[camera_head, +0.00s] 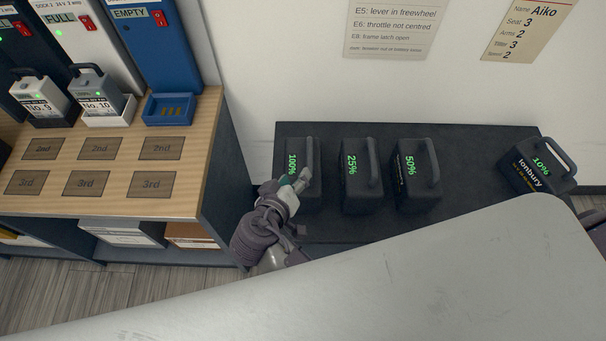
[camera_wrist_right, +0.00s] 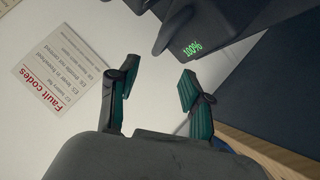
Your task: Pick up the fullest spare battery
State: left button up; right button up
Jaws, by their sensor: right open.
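Several dark spare batteries with handles stand on a dark bench (camera_head: 470,145). The 100% battery (camera_head: 308,193) is at the left, then the 25% battery (camera_head: 354,200) and the 50% battery (camera_head: 414,190). The 10% battery (camera_head: 528,180), marked Ionbury, stands apart at the right. My right gripper (camera_head: 295,184) is at the front of the 100% battery, by its handle. In the right wrist view my right gripper (camera_wrist_right: 155,85) has its fingers apart with nothing between them. The 100% battery (camera_wrist_right: 225,35) lies just beyond the fingertips. My left gripper is not in view.
A wooden-topped shelf (camera_head: 120,205) stands left, with a No.9 battery (camera_head: 42,102), a No.10 battery (camera_head: 103,103) and an empty blue dock (camera_head: 168,108). Its side is close to my right arm. The bench is clear between the 50% and 10% batteries.

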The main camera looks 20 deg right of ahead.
aim_at(308, 156)
jog(key=p+x, duration=0.1)
jog(key=x, duration=0.7)
jog(key=shift+w+d+f, duration=0.15)
jog(key=shift+w+d, duration=0.25)
jog(key=shift+w, duration=0.1)
jog(key=p+x, duration=0.1)
jog(key=x, duration=0.3)
jog(key=shift+f, duration=0.25)
jog(key=shift+s+a, duration=0.1)
grip_shut()
jog(key=shift+w+r, duration=0.2)
jog(key=shift+r, duration=0.05)
